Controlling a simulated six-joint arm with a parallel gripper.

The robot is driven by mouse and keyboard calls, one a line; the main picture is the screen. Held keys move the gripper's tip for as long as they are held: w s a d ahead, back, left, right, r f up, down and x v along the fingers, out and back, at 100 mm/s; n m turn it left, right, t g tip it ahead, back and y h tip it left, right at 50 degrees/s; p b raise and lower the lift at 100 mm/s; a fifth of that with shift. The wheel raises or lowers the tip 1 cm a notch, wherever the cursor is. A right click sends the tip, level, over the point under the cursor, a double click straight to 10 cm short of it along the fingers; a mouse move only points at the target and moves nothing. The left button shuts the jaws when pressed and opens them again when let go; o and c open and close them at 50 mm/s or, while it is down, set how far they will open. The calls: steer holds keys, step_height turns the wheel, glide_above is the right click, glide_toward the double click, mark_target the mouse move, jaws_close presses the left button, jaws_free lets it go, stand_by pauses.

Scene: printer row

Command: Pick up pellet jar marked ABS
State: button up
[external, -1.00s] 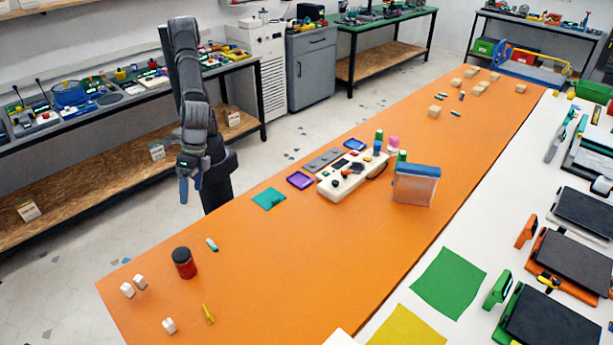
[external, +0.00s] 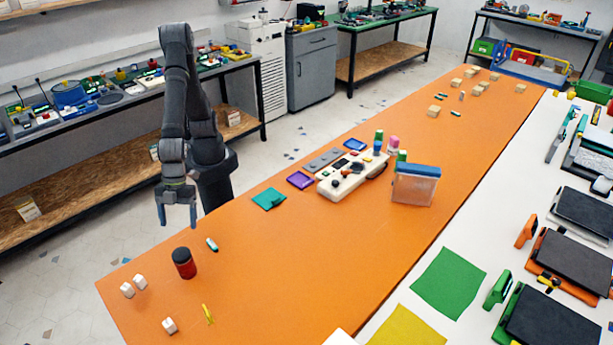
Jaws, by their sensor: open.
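A small jar (external: 184,264) with a red body and a dark lid stands upright near the left edge of the orange table. It is the only jar that I can make out nearby, and no ABS marking is readable on it. My gripper (external: 177,217) points downward with its two fingers apart and nothing between them. In the picture it is above the jar and slightly left, apart from it, by the table's far left edge.
A teal-and-white piece (external: 212,244) lies close to the jar. White cubes (external: 140,282) and a yellow clip (external: 208,314) lie near the front. A white control box (external: 345,178) and a blue-lidded clear container (external: 415,184) stand further right. The table (external: 290,270) is clear between.

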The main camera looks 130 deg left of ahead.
mark_target(183, 263)
steer(key=x, duration=1.5)
steer(key=shift+a+f, duration=0.1)
steer(key=shift+f, duration=0.3)
steer(key=c, duration=1.2)
steer(key=shift+o, duration=0.2)
steer(key=shift+r, duration=0.15)
